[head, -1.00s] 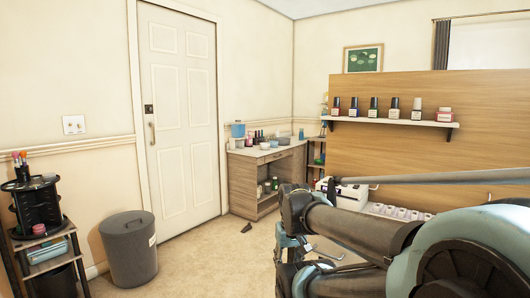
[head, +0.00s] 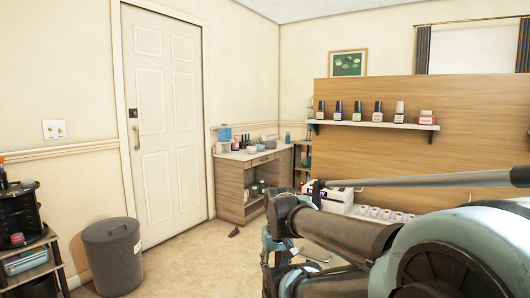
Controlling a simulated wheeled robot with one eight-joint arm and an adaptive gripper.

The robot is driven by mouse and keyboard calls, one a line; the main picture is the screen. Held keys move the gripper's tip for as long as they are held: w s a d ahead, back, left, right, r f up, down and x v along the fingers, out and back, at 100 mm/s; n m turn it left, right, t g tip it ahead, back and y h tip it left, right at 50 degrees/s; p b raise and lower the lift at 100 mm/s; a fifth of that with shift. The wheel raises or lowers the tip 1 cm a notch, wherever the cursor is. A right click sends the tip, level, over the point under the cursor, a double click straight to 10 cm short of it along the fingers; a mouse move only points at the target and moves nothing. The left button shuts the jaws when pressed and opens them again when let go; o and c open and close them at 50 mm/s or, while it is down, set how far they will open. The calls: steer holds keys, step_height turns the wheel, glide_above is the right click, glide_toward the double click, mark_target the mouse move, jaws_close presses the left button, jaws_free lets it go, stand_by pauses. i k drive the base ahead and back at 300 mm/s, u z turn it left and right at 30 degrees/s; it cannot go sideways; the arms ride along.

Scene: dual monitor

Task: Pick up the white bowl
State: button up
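A small wooden desk (head: 232,187) stands in the far corner, right of the door. Several small containers crowd its top. A whitish rounded one (head: 223,147) sits at its left end, under a blue item. A pale bowl-like one (head: 252,149) sits near the front edge. They are too small to tell which is the white bowl. My arm, grey and pale blue, fills the lower right in the foreground, far short of the desk. I cannot make out my gripper's fingers.
A grey bin (head: 112,257) stands at the lower left, beside a dark shelf cart (head: 30,268). A small dark object (head: 234,232) lies on the carpet before the desk. A wooden partition (head: 400,103) with a bottle shelf (head: 372,125) stands right. The carpet between is open.

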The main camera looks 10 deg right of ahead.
mark_target(250, 150)
steer(key=k, duration=0.35)
steer(key=u, duration=0.5)
steer(key=i, duration=3.95)
steer(key=z, duration=0.85)
steer(key=i, duration=1.45)
steer(key=z, duration=0.55)
